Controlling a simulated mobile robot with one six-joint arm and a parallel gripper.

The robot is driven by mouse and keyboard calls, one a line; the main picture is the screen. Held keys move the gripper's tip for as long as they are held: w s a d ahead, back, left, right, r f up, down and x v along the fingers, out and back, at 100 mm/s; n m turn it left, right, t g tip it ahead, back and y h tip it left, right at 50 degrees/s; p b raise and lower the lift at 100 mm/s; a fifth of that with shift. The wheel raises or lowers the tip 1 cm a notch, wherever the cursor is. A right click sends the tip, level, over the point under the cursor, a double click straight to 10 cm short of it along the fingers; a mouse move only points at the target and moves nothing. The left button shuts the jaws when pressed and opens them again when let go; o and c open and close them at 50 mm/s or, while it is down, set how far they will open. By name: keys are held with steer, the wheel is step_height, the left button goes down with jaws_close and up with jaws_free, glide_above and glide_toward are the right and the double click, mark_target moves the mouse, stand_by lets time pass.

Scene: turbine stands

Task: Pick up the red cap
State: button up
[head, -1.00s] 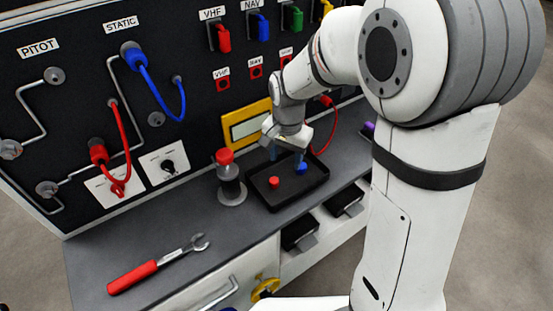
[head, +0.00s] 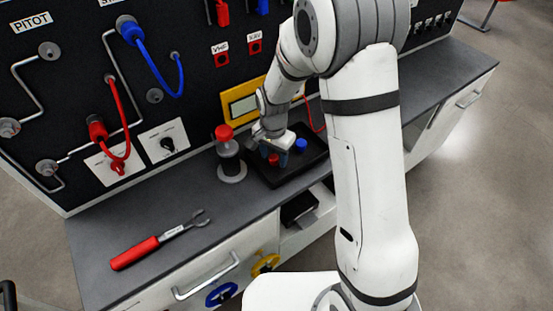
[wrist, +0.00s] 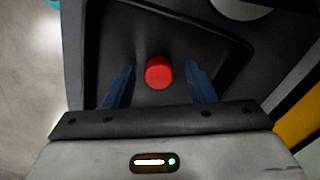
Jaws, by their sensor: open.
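The red cap (head: 273,159) stands in the black tray (head: 313,165) on the bench. In the wrist view the red cap (wrist: 158,73) lies between and slightly beyond my two blue fingertips. My gripper (wrist: 160,82) is open, with a gap on both sides of the cap. In the head view my gripper (head: 279,158) is low over the tray, close beside the cap and partly covering the view there. A blue cap (head: 301,145) sits in the same tray, to the right.
A grey cylinder with a red top (head: 226,150) stands just left of the tray. A red-handled wrench (head: 160,241) lies on the bench at the left. The panel with cables and a yellow-framed display (head: 243,104) rises behind.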

jaws_close()
stand_by(0.5)
